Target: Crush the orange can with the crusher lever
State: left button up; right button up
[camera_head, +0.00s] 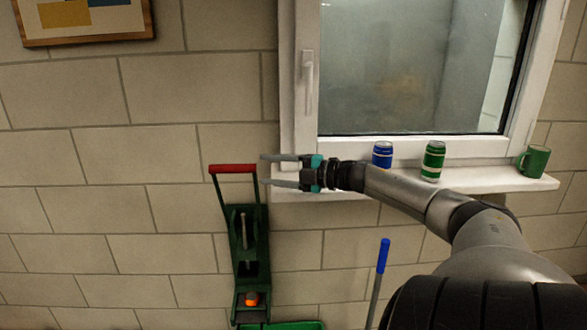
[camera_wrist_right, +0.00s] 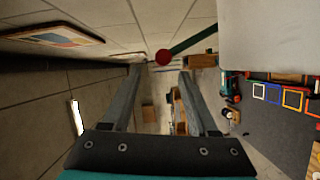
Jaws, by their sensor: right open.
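The green can crusher (camera_head: 235,240) is mounted on the block wall, with its red lever handle (camera_head: 233,169) raised at the top. The orange can (camera_head: 251,299) sits in the crusher's lower part. My right gripper (camera_head: 271,172) is open and empty, its fingers pointing left, just right of the red handle and at about its height. In the right wrist view, the end of the red handle (camera_wrist_right: 163,57) shows beyond the gap between the open fingers (camera_wrist_right: 158,78), with a green lever arm (camera_wrist_right: 193,40) running up to the right. My left gripper is out of view.
A blue can (camera_head: 382,155), a green can (camera_head: 433,161) and a green mug (camera_head: 534,161) stand on the white window sill (camera_head: 480,180) behind my right arm. A green bin (camera_head: 285,326) is below the crusher. A blue-handled pole (camera_head: 383,256) stands to the right. The wall left of the crusher is clear.

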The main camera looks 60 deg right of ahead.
jog(key=shift+p+v, duration=0.75)
jog(key=shift+v, duration=1.9)
